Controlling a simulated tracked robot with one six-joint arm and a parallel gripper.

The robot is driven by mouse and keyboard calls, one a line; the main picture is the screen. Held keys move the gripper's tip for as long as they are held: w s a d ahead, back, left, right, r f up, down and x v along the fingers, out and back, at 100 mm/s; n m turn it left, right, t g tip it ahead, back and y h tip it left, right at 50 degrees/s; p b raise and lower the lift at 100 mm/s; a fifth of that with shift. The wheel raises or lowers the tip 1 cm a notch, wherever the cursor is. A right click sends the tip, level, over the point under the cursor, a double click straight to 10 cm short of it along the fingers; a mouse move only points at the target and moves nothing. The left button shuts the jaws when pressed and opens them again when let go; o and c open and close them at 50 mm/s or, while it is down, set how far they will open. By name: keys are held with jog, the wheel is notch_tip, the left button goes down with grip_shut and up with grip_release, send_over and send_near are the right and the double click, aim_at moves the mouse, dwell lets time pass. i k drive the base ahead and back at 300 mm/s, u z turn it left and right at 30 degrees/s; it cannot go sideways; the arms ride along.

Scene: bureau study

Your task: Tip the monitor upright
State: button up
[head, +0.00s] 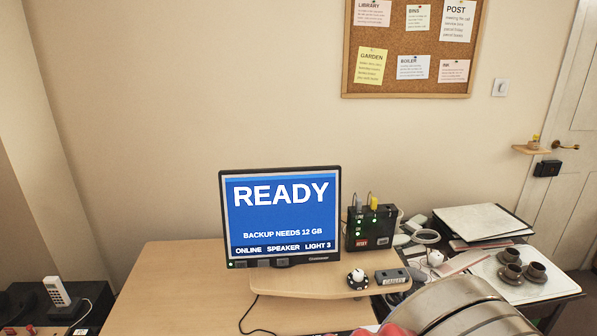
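The monitor (281,216) stands at the back of the wooden desk (178,285), facing me. Its screen is lit blue and reads "READY", "BACKUP NEEDS 12 GB" and "ONLINE SPEAKER LIGHT 3". It looks close to upright; any slight backward tilt is hard to judge from here. Its stand is hidden. A small raised shelf (300,288) lies at its lower edge. Part of my arm shows at the bottom right, in front of the desk and apart from the monitor. My gripper's fingertips are not in view.
A black box with green lights (371,228) stands right of the monitor. A dark knob with a white top (357,279) and a small grey block (393,276) sit on the shelf. Brown cups (510,271) stand on a white tray (555,288) at right. The desk's left part is clear.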

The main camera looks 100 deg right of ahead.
aim_at(294, 214)
jog(key=u, duration=0.05)
jog(key=k, duration=2.8)
jog(key=z, duration=1)
jog(key=i, duration=0.25)
